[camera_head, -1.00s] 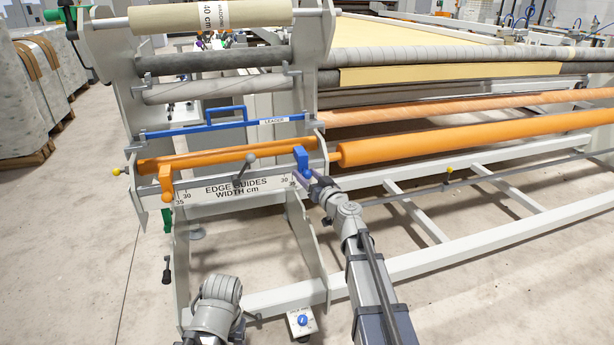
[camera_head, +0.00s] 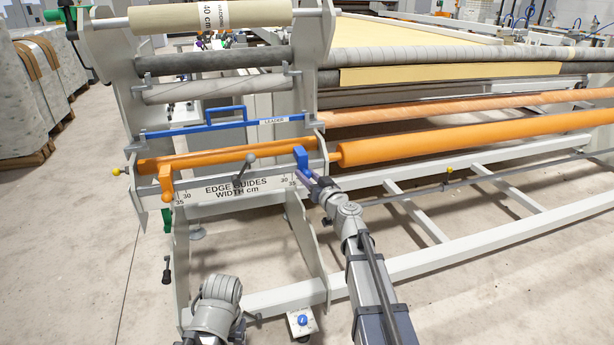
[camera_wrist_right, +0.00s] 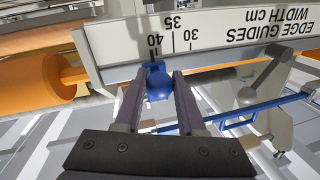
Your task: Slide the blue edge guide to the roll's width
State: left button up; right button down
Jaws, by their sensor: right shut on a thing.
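The blue edge guide (camera_head: 302,158) sits at the right end of the white width scale (camera_head: 237,188). My right gripper (camera_head: 310,183) is at its lower part. In the right wrist view, the fingers (camera_wrist_right: 158,92) are shut on the guide's round blue knob (camera_wrist_right: 158,84). The guide's blue tip lies beside the 40 mark, past 35 and 30. The pale roll (camera_head: 165,18) at the top carries a label reading 40 cm. An orange edge guide (camera_head: 166,182) stands at the left end of the scale. My left gripper is out of view.
A dark-knobbed lever (camera_head: 245,166) stands mid-scale between the guides. A blue leader bar (camera_head: 180,130) and an orange roller (camera_head: 220,156) run above the scale.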

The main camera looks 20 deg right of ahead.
jog(key=shift+w, duration=0.15)
dwell(0.3)
jog(key=shift+a, duration=0.4)
jog(key=c, duration=0.5)
grip_release()
jog(key=v, duration=0.8)
jog(key=shift+a, duration=0.1)
